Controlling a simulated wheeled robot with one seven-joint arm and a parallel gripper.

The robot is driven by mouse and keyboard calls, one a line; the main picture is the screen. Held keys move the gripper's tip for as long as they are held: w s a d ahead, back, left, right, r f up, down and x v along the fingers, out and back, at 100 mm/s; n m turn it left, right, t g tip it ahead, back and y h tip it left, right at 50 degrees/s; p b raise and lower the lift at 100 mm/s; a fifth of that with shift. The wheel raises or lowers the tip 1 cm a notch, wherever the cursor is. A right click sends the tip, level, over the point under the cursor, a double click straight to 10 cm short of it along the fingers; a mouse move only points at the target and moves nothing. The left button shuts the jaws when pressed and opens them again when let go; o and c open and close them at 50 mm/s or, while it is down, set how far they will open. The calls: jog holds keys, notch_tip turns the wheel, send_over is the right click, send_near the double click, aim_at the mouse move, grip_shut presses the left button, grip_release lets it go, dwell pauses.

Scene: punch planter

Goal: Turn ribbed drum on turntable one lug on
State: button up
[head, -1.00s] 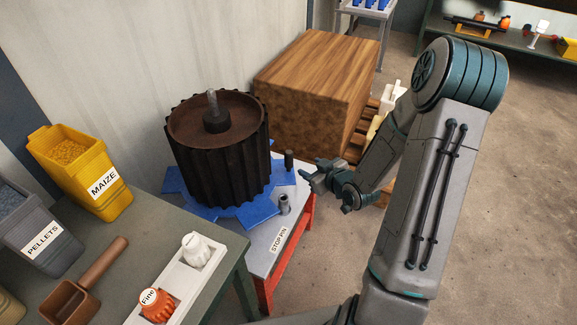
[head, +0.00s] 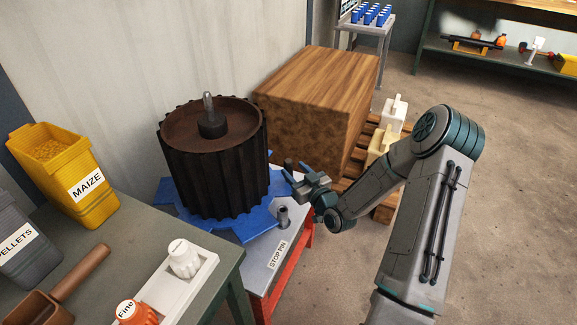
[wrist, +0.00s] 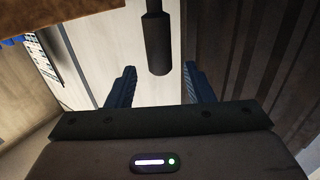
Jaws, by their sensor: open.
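The dark brown ribbed drum (head: 213,175) stands upright on the blue lugged turntable (head: 250,228), a short spindle rising from its top. A black pin (head: 288,163) stands beside the drum on the right. My gripper (head: 293,178) is open and close to the pin's right side. In the wrist view, a dark cylinder (wrist: 158,48), apparently this pin, is between and beyond my open fingers (wrist: 157,85). The drum's ribbed side (wrist: 232,45) fills the right there. A grey sleeve (head: 282,216) stands near the "STOP PIN" label (head: 278,254). The turntable's far side is hidden.
A large wooden block (head: 315,100) stands behind the gripper. Floor at right is clear.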

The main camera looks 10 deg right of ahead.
aim_at(291, 166)
jog(key=shift+x, duration=2.35)
grip_shut()
jog(key=shift+b, duration=0.3)
